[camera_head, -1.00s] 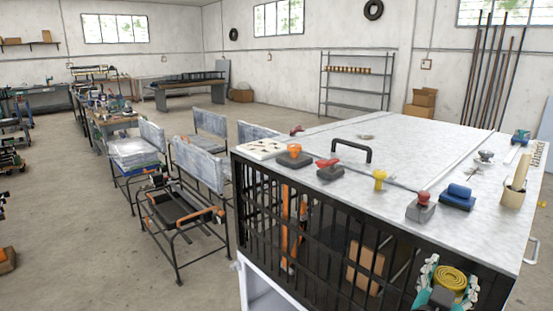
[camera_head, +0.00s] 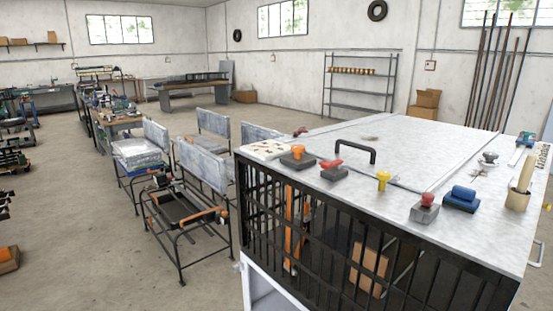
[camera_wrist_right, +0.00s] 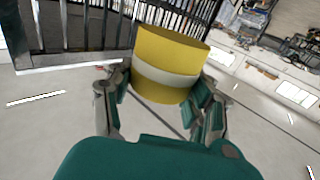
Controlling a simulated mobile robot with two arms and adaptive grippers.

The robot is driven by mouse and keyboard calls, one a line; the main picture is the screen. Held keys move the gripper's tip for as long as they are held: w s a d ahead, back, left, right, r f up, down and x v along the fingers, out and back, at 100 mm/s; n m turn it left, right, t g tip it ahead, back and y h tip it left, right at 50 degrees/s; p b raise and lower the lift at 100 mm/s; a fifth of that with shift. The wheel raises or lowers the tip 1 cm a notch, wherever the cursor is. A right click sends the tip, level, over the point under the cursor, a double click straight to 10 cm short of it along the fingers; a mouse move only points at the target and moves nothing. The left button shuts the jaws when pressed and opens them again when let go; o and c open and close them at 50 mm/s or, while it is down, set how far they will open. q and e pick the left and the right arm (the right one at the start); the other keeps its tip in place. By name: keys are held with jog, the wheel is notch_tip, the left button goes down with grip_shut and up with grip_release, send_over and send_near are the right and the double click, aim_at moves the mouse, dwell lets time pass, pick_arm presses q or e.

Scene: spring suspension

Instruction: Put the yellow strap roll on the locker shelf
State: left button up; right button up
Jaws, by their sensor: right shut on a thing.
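The yellow strap roll (camera_wrist_right: 172,50), with a pale band around it, shows in the right wrist view. My right gripper (camera_wrist_right: 165,95) is shut on it, one finger on each side. The roll is held in front of a cabinet with dark vertical bars (camera_wrist_right: 85,28). The roll and both grippers are out of the head view. The locker (camera_head: 330,235) there has a black barred front, a light grey top and a white frame below. Orange parts and a cardboard box show behind its bars. I cannot tell which surface inside is the shelf.
Open floor lies at front left.

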jog(key=shift+d, duration=0.15)
jog(key=shift+r, duration=0.1)
jog(key=w+d+r+m+g+h, duration=0.3)
jog(key=w+d+r+m+h, duration=0.4)
jog(key=w+d+r+h, duration=0.35)
jog(key=d+r+m+g+h, duration=0.6)
jog(key=r+g, duration=0.1)
jog(key=r, duration=0.5)
jog(key=shift+d, duration=0.2)
jog(key=shift+w, duration=0.1)
